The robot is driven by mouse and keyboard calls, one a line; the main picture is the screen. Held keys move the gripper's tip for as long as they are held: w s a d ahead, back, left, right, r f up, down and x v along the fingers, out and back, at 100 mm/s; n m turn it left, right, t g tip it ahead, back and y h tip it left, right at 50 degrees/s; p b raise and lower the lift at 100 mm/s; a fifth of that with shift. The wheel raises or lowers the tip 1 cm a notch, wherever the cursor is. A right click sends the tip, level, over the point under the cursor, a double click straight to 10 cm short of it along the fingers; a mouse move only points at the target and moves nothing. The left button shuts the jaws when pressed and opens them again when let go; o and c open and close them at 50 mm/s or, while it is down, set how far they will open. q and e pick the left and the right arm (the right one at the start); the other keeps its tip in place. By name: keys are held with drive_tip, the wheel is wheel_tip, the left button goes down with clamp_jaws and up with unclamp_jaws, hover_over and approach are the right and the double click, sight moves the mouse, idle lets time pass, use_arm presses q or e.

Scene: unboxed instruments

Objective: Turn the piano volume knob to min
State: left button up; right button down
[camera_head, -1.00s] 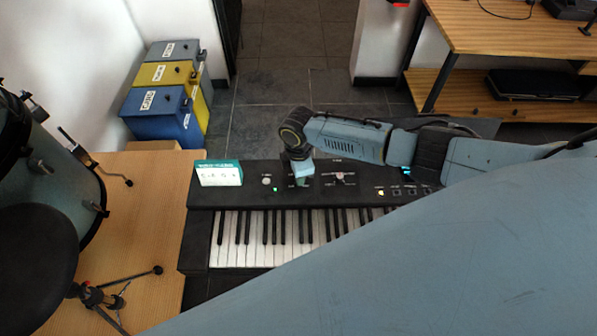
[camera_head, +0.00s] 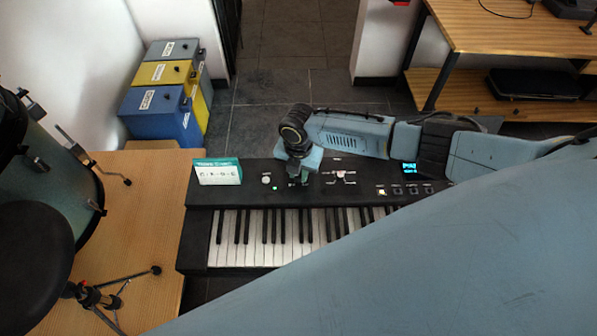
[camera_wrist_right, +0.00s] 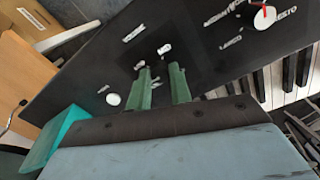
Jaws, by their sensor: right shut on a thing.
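The black piano (camera_head: 225,195) stands in the middle of the head view, its control panel behind the keys. My right gripper (camera_head: 298,182) points down onto the panel, between a round white button (camera_head: 266,180) and a white knob with labels around it (camera_head: 340,176). In the right wrist view, the green fingers of my right gripper (camera_wrist_right: 161,80) reach the panel by small white labels (camera_wrist_right: 164,48). They are shut on the volume knob, which is mostly hidden between them, so its pointer cannot be read. My left gripper is not in view.
A teal-and-white card (camera_head: 218,172) stands on the piano's left end. The labelled knob with a red pointer (camera_wrist_right: 265,17) shows at the wrist view's upper right. A small lit display (camera_head: 409,167) is to the right. Drums stand on a wooden platform (camera_head: 150,215) at left.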

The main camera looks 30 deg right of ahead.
drive_tip(key=n+b, duration=0.1)
drive_tip(key=n, duration=0.3)
drive_tip(key=shift+n, duration=0.3)
drive_tip(key=shift+n+b, duration=0.5)
drive_tip(key=shift+n, duration=1.4)
drive_tip(key=c, duration=1.3)
unclamp_jaws()
drive_tip(key=shift+o, duration=0.2)
wheel_tip(320, 180, up, 14)
drive_tip(key=shift+f, duration=0.25)
